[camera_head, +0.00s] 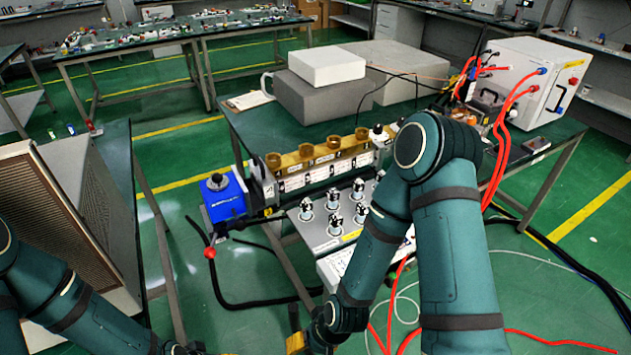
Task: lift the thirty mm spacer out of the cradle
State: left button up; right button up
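A brown-gold cradle (320,159) runs along the back of the bench device, with several round brass-coloured pieces standing in a row on it. One piece (273,161) is at its left end and another (361,134) at its right end. Their labels are too small to read, so I cannot tell which is the thirty mm spacer. My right arm reaches down in front of the bench; its gripper (298,343) is at the bottom edge, partly cut off, beside a small yellowish part. My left gripper (182,349) is also cut off at the bottom edge. Both are well away from the cradle.
A blue box with a black knob (224,196) stands left of the cradle. Several black-topped fittings (333,199) stand on the plate in front. Grey blocks (322,95) are behind. A white cabinet (535,80) with red hoses is at right. A beige cabinet (50,225) is at left.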

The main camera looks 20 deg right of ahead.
aim_at(262, 184)
jog(key=l+z, duration=0.15)
jog(key=k, duration=0.7)
jog(key=z, duration=1.6)
jog(key=i+j, duration=0.1)
jog(key=j, duration=0.35)
jog(key=i+j, duration=0.1)
jog(key=j, duration=0.35)
jog(key=i+j, duration=0.1)
jog(key=j, duration=0.4)
jog(key=i+j, duration=0.1)
jog(key=j, duration=0.35)
